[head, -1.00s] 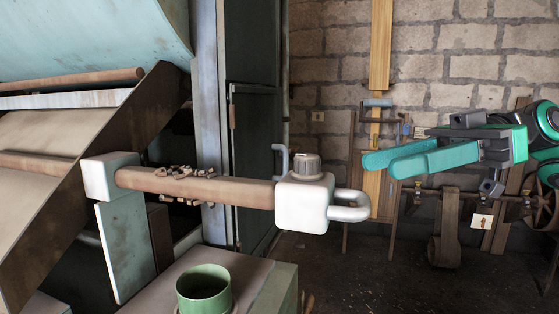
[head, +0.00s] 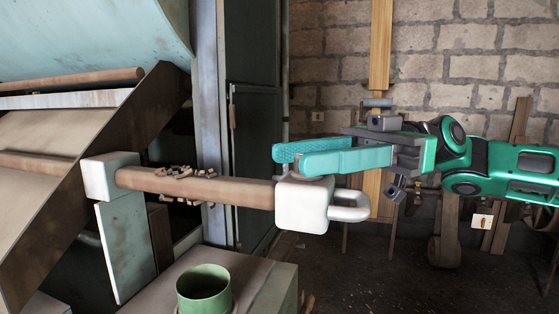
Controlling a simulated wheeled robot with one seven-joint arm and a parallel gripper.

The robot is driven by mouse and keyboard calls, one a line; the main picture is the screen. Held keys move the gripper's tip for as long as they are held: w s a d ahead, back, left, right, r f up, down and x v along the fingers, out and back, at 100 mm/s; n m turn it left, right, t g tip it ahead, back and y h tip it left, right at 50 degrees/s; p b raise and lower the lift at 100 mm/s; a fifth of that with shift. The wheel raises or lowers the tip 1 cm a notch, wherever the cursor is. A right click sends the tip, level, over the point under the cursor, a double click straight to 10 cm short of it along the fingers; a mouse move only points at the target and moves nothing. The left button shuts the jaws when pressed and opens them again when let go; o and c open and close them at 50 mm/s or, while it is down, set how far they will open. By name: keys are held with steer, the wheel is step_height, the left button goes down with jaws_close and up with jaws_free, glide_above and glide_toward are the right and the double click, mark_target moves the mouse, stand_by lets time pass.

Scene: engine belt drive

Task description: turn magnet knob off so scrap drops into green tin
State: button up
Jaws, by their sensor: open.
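The magnet bar (head: 225,190) is a brown rod running from a pale bracket (head: 110,177) to a white end block (head: 302,206) with a loop handle (head: 352,213). Small scrap pieces (head: 184,172) cling to the top and underside of the bar. The green tin (head: 204,288) stands open below the bar, in front of the scrap.
A bench or box top (head: 255,280) carries the tin. A large pale machine with a sloped chute (head: 45,165) fills the left. A dark green cabinet (head: 255,130) stands behind the bar.

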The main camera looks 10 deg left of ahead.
mark_target(277, 181)
steer(key=shift+x, duration=2.25)
jaws_close()
